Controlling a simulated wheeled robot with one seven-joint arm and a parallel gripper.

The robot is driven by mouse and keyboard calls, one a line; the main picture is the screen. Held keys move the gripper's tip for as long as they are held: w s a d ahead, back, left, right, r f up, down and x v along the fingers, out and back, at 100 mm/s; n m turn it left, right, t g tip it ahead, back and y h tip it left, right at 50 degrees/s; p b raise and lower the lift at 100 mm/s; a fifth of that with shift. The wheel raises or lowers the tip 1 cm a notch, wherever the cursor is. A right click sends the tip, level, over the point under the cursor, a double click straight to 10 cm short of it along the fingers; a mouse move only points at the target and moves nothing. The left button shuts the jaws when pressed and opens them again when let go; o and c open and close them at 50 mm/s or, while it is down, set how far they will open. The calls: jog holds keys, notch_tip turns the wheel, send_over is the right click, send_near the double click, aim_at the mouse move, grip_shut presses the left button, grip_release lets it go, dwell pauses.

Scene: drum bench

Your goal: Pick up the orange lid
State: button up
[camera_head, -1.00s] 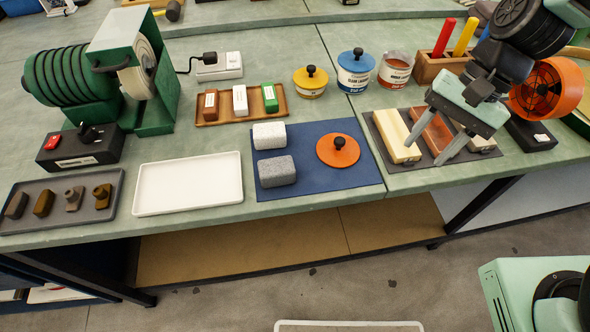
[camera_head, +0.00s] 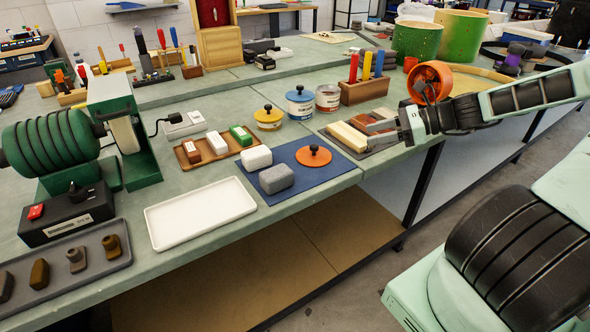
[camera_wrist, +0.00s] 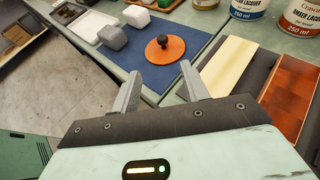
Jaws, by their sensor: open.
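The orange lid (camera_head: 313,155) is a flat round disc with a black knob on top. It lies on the blue mat (camera_head: 298,188), right of two sponge-like blocks. In the wrist view the lid (camera_wrist: 172,51) sits ahead of and between my two fingers, fully visible. My gripper (camera_head: 376,133) is to the right of the lid in the head view, over the tray with wooden blocks. In the wrist view my gripper (camera_wrist: 163,82) has its fingers spread apart with nothing between them, and it is apart from the lid.
A white block (camera_head: 256,158) and a grey block (camera_head: 277,179) share the mat. A yellow-lidded tin (camera_head: 268,119), a blue-lidded tin (camera_head: 300,105) and an open tin (camera_head: 328,98) stand behind. Pale and reddish wooden blocks (camera_wrist: 228,72) lie right of the mat. An empty white tray (camera_head: 200,213) lies left.

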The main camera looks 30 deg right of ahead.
aim_at(314, 145)
jog(key=x, duration=1.2)
jog(key=shift+w+a+f, duration=0.1)
jog(key=shift+w+f, duration=0.05)
jog(key=shift+w, duration=0.1)
jog(key=x, duration=0.4)
jog(key=shift+w+f, duration=0.1)
jog(key=shift+w, duration=0.15)
grip_shut()
